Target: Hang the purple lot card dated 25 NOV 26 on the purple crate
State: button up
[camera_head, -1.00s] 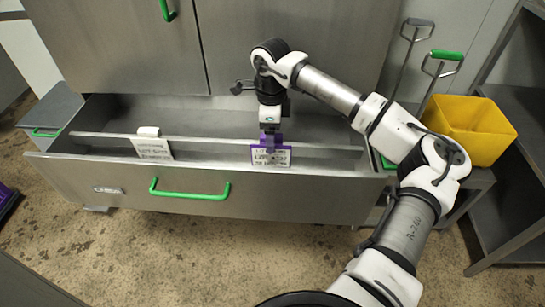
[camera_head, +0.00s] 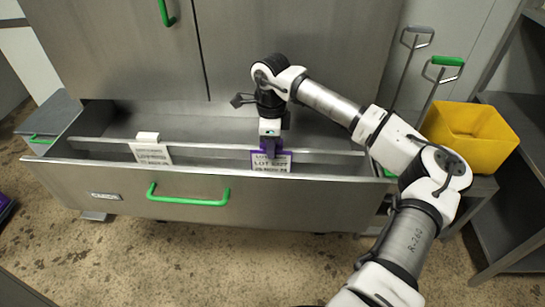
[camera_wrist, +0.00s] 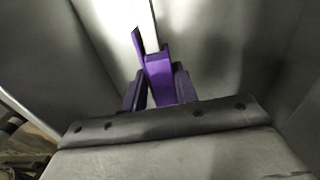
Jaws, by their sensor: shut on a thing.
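The purple lot card (camera_head: 272,163) hangs on the rail inside the open drawer, its face turned to the front; a date line shows but is too small to read surely. My gripper (camera_head: 270,149) is at the top of this card, shut on its purple clip. In the wrist view the purple clip (camera_wrist: 159,76) sits between the dark fingers of my gripper (camera_wrist: 160,90), beside the pale rail. The purple crate is not clearly in view; only a dark purple edge (camera_head: 4,208) shows at the far left.
A white lot card (camera_head: 151,153) hangs on the same rail (camera_head: 210,147) to the left. The drawer (camera_head: 110,183) has a green handle (camera_head: 188,193). A yellow crate (camera_head: 470,137) stands at the right, near a shelf rack (camera_head: 514,200). The floor in front is clear.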

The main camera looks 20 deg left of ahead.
jog(key=shift+r, duration=0.2)
jog(key=shift+r+p, duration=1.15)
jog(key=shift+r, duration=0.9)
jog(key=s+d+r, duration=0.2)
jog(key=s, duration=0.4)
jog(key=shift+s+b, duration=0.3)
jog(key=shift+s, duration=0.05)
